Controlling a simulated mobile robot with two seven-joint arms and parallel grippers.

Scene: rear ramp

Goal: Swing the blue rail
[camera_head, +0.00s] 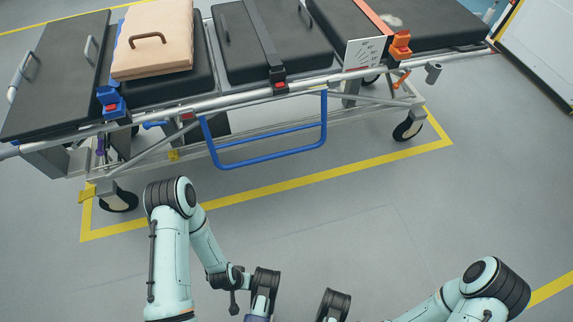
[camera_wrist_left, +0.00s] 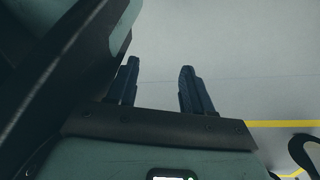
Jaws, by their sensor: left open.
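The blue rail (camera_head: 268,160) is a U-shaped bar on the near side of a wheeled stretcher (camera_head: 262,96), in the head view. It hangs down below the stretcher's side frame. My left gripper's fingers (camera_wrist_left: 158,88) show in the left wrist view, apart and empty, with only grey floor beyond them. In the head view both my arms are folded low at the bottom edge, well short of the rail, and the grippers are cut off there. My right gripper is out of view.
A tan case (camera_head: 155,45) lies on the stretcher's black pad. An orange clip (camera_head: 400,45) and a white card (camera_head: 364,53) are at the right. Yellow floor lines (camera_head: 330,178) surround the stretcher. The floor (camera_head: 330,235) between my arms and the stretcher is clear.

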